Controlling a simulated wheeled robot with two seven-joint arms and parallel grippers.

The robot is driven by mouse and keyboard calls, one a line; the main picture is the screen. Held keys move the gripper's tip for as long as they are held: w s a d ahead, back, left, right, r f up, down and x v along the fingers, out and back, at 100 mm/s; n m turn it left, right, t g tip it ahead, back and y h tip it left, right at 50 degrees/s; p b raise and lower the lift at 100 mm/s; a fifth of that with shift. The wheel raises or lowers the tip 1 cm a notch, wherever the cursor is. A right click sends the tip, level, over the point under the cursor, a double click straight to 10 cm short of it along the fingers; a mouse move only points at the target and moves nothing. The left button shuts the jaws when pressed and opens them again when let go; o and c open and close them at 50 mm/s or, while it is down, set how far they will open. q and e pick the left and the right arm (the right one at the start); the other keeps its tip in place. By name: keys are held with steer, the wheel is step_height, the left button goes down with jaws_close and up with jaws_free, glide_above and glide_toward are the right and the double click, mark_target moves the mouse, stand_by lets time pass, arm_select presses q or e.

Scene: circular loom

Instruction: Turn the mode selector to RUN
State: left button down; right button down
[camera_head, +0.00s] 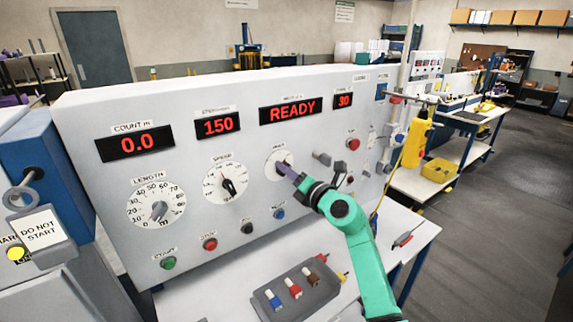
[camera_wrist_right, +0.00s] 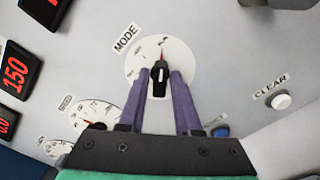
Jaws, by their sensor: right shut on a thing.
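The mode selector is a black knob (camera_wrist_right: 160,76) with a red pointer on a white round dial (camera_wrist_right: 138,68), under a MODE label. In the wrist view the pointer aims toward the dial's upper edge, at small lettering that I cannot read for certain. My right gripper (camera_wrist_right: 161,82) has its two purple fingers on either side of the knob, shut on it. In the head view the dial (camera_head: 271,161) sits below the READY display (camera_head: 290,110), and my right gripper (camera_head: 284,169) covers most of the knob. My left gripper is not in view.
The speed dial (camera_head: 225,182) and length dial (camera_head: 156,205) are to the left on the panel. Several push buttons run along the panel's lower part, including a blue one (camera_head: 279,213). A grey tray (camera_head: 315,298) with coloured pieces lies on the table below.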

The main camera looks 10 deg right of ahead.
steer(key=c, duration=0.8)
jaws_free()
steer(key=shift+f, duration=0.1)
steer(key=v, duration=0.7)
steer(key=shift+s, duration=0.15)
steer(key=shift+a, duration=0.1)
